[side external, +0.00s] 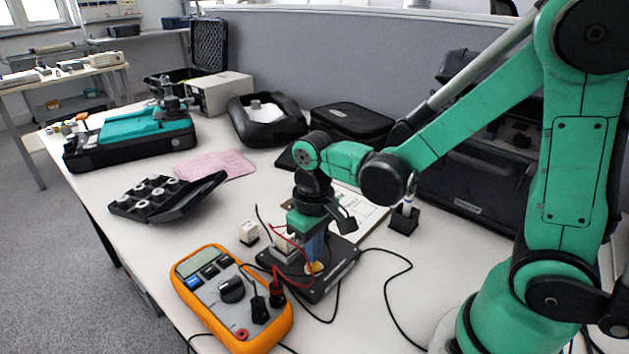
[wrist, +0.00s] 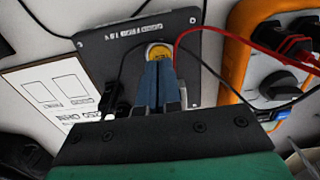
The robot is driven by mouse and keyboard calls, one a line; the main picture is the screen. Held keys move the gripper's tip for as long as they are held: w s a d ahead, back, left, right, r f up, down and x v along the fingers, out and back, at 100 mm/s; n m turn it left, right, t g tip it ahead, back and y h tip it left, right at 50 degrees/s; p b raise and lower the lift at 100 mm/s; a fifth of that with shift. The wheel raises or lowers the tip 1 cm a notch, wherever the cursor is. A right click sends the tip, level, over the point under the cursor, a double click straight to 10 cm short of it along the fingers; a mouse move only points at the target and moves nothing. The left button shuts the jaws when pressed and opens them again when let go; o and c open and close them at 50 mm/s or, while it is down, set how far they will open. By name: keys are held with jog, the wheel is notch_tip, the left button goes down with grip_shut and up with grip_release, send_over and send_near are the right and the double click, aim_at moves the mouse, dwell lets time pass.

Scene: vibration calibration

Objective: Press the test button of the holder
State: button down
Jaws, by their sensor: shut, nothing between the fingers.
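The holder is a dark flat plate (side external: 322,287) on the white table, and in the wrist view it shows as a dark panel with white lettering (wrist: 100,45). Its round yellow button (wrist: 158,47) lies right at my fingertips; in the side view the button (side external: 315,268) is partly hidden by the fingers. My gripper (side external: 316,261) points down over the plate, its blue fingers shut with nothing between them. In the wrist view the closed fingertips (wrist: 159,62) overlap the button's edge. I cannot tell whether they touch or press it. A white block (side external: 284,246) sits on the holder, partly hidden.
An orange multimeter (side external: 232,298) stands close in front, its red and black leads running to the holder. A small white block (side external: 249,232) is left of the holder. A black pen stand (side external: 404,220) and a printed sheet (side external: 362,213) are behind right.

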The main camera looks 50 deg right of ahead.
aim_at(314, 265)
jog(key=shift+f, duration=0.9)
dwell(0.4)
jog(key=shift+r, duration=3.55)
jog(key=shift+s+d+r+t, duration=0.3)
jog(key=shift+r+t, duration=0.35)
jog(key=shift+t, duration=0.55)
jog(key=shift+s+d+r+t, duration=0.15)
jog(key=shift+d+r+t, duration=0.35)
jog(key=shift+t, duration=0.7)
jog(key=shift+s+d+r+t, duration=0.25)
jog(key=shift+r+t, duration=0.5)
jog(key=shift+t, duration=0.45)
